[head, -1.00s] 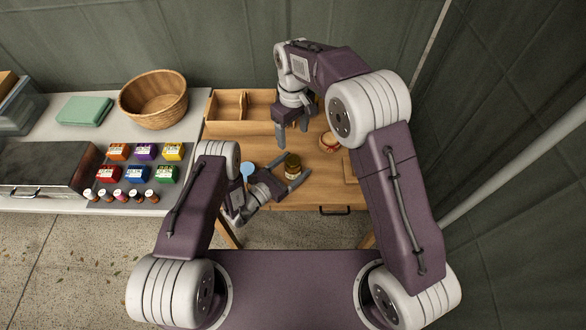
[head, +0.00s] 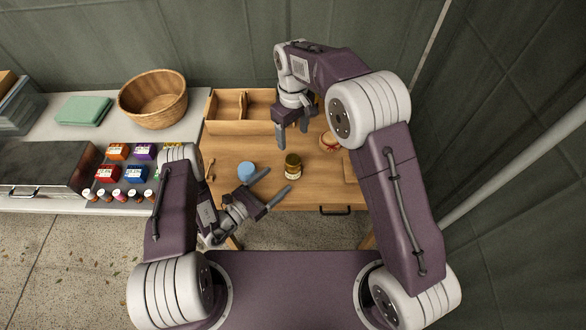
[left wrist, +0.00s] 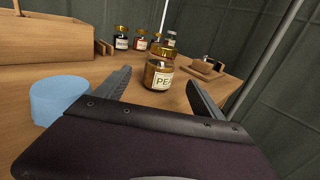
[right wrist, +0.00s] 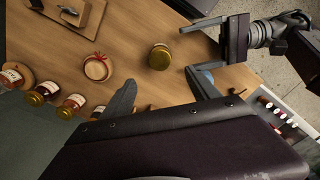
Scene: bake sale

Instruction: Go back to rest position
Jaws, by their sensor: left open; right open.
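My left gripper (head: 272,188) is open and empty over the front part of the wooden table (head: 228,150). A jar with a gold lid (head: 293,166) stands upright on the table, a little beyond and right of its fingertips. In the left wrist view the jar (left wrist: 159,72) shows a label and sits ahead between the open fingers, apart from them. A blue round thing (head: 246,171) stands left of the jar. My right gripper (head: 292,135) is open and empty, pointing down near the wooden box. In the right wrist view its fingers (right wrist: 160,90) are apart with nothing between them.
A divided wooden box (head: 240,127) stands at the table's back left. A round container with a red tie (head: 329,141) is right of my right gripper. A side counter holds a wicker basket (head: 153,98), a green cloth (head: 84,110) and several coloured boxes and small bottles.

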